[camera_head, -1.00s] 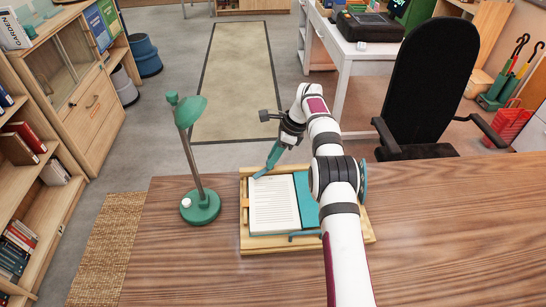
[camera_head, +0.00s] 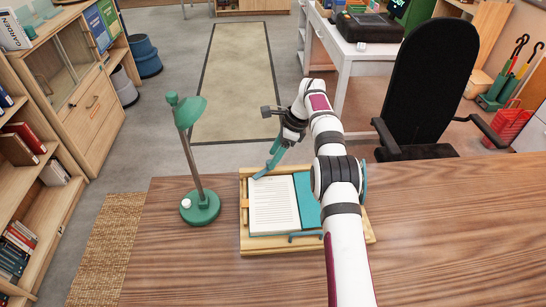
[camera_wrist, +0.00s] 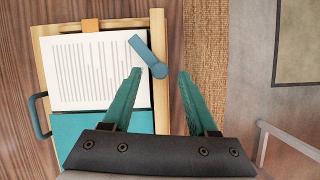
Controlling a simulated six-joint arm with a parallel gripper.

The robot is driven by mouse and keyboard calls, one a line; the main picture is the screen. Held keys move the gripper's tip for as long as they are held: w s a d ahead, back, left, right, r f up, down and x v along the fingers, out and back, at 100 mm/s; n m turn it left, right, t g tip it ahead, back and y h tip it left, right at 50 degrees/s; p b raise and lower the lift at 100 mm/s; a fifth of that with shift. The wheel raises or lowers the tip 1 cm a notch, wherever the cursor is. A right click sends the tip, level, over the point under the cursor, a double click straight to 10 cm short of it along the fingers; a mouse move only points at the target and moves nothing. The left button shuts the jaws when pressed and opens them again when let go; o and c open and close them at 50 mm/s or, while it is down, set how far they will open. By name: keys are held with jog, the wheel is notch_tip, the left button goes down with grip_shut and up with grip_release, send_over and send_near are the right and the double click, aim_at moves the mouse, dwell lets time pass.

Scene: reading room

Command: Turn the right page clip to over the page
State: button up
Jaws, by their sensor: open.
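The cream page (camera_head: 272,205) lies on a wooden book stand (camera_head: 255,245) on the desk. A teal page clip (camera_wrist: 149,56) is at the stand's right edge in the wrist view. Its round pivot is on the wooden rim, and its arm slants up and left over the page's corner. In the head view the clip shows only small at the page's far left corner, beside the fingers. My gripper (camera_wrist: 159,73) is open and empty, its two teal fingers apart on either side of the clip's pivot end. I cannot tell whether a finger touches it.
An orange tab (camera_wrist: 90,25) sits at the page's edge. A green lamp (camera_head: 200,205) stands left of the stand. The desk (camera_head: 450,225) is clear to the right; a black chair (camera_head: 432,95) stands behind it.

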jog(key=v, duration=0.6)
jog(key=s+a+r+n+t+h, duration=0.1)
jog(key=s+r+n+t+h, duration=0.2)
jog(key=n, duration=0.8)
jog(key=s+a+r+n+t, duration=0.1)
jog(key=s+r+n, duration=0.25)
jog(key=n, duration=0.75)
jog(key=x, duration=1.4)
jog(key=shift+w+f, duration=0.3)
jog(key=shift+w, duration=0.05)
